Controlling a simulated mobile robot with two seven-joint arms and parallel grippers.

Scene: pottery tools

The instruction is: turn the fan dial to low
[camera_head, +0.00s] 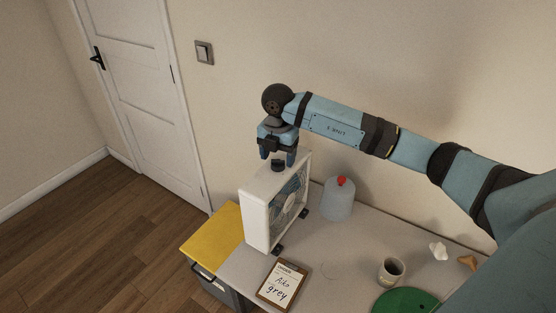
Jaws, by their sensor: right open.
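A white box fan (257,216) with a bluish grille stands upright on the grey table, near its left end. A dark dial (278,164) sits on the fan's top face. My right gripper (276,158) points down over the top of the fan, and its open fingers are on either side of the dial or just above it. I cannot tell whether the fingers touch the dial. The dial's markings are too small to read. My left gripper is not in view.
On the table (327,262) are a grey dome with a red knob (339,199), a clipboard (281,284), a dark-filled cup (391,270), a green disc (405,302) and small crumpled pieces. The wall is close behind.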

